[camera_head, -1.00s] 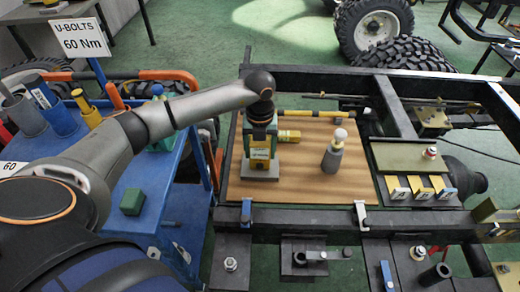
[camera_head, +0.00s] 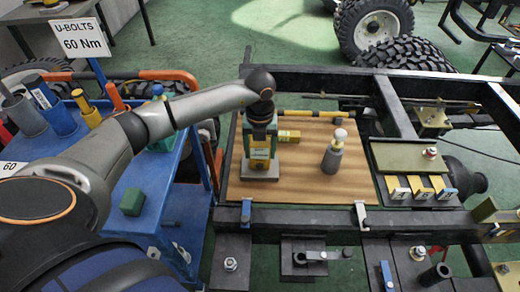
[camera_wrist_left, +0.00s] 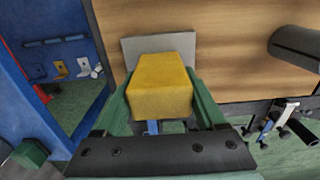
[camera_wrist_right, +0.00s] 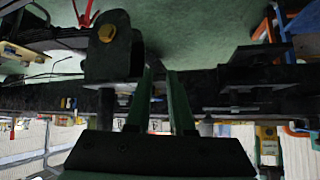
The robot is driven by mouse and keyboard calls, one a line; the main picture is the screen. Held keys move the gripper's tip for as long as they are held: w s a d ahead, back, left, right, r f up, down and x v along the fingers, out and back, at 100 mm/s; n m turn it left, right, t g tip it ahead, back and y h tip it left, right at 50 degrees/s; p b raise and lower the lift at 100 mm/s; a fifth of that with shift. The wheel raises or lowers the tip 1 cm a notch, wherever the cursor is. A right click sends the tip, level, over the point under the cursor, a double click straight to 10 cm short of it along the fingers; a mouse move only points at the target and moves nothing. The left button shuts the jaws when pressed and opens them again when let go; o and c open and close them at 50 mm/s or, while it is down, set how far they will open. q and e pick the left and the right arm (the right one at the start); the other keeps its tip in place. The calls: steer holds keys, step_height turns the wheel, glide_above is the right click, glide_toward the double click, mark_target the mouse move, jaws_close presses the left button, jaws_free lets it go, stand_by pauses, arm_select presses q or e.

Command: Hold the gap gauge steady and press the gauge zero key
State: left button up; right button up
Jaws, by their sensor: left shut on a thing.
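The gap gauge, a yellow block, shows between my left fingers in the left wrist view (camera_wrist_left: 160,92). My left gripper (camera_head: 261,148) is shut on it, above the wooden board (camera_head: 310,185). A grey plate (camera_head: 260,173) lies directly below the gripper. A yellow piece (camera_head: 289,136) sticks out to the right of the gripper; I cannot tell whether it belongs to the gauge. I cannot make out the zero key. My right gripper (camera_wrist_right: 160,75) shows only in its own wrist view, with a narrow empty gap between its green fingers.
A grey bottle-shaped item with a pale top (camera_head: 333,155) stands on the board, right of my left gripper. Black chassis rails (camera_head: 300,222) frame the board. Yellow-and-white blocks (camera_head: 420,188) sit on the right. A blue cart (camera_head: 165,215) stands at left, with a green cube (camera_head: 132,202).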

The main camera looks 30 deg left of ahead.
jaws_close()
stand_by(1.3)
